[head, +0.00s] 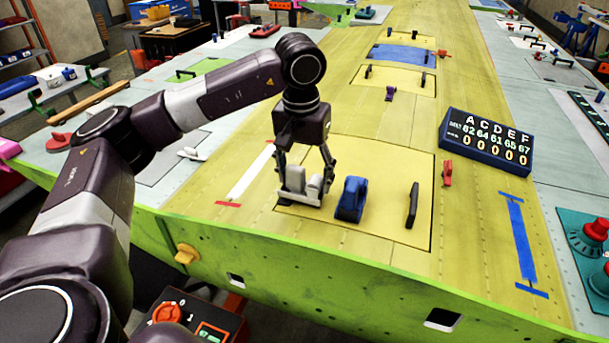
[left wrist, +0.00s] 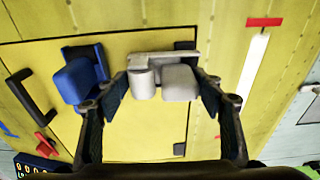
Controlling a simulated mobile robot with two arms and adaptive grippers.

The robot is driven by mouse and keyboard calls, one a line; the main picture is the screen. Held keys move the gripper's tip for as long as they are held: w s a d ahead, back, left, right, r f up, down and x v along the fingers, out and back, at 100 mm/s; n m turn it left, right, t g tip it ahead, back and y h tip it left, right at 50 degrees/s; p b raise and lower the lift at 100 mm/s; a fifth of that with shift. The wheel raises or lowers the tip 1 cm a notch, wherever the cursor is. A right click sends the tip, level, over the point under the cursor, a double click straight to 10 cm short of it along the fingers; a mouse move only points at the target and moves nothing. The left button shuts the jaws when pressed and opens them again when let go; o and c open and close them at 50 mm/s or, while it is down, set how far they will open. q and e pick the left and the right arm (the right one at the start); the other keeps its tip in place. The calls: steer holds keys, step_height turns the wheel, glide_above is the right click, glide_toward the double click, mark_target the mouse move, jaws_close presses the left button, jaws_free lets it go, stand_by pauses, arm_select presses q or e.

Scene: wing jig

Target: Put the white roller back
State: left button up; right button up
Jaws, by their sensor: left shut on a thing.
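A white roller (head: 303,190) with a pale rounded body and a lighter grey base is between the fingers of my left gripper (head: 303,182). In the left wrist view the white roller (left wrist: 178,83) shows a short cylinder beside a block, with a finger at each side. My left gripper is shut on it and points down over the left part of the outlined yellow panel (head: 375,165). The roller is at or just above the panel; I cannot tell whether it touches. My right gripper is not in view.
A similar blue tool (head: 351,199) stands close to the right of the roller. A black handle (head: 412,205) and a red clamp (head: 447,173) are farther right. A number board (head: 487,141) stands beyond them. A white strip (head: 251,172) lies left of the panel.

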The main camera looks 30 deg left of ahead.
arm_select(q)
steer(key=shift+f, duration=0.2)
steer(key=o, duration=1.2)
steer(key=shift+r+p, duration=0.4)
steer(key=shift+r, duration=0.25)
steer(key=shift+s+d+r+b, duration=0.1)
steer(key=shift+s+r+b, duration=0.15)
steer(key=shift+r, duration=1.65)
steer(key=shift+s+d+r+b, duration=0.15)
steer(key=shift+r+b, duration=0.25)
steer(key=shift+r, duration=1.55)
steer(key=shift+s+a+r+b, duration=0.1)
steer(key=shift+s+r+b, duration=0.15)
steer(key=shift+r, duration=1.65)
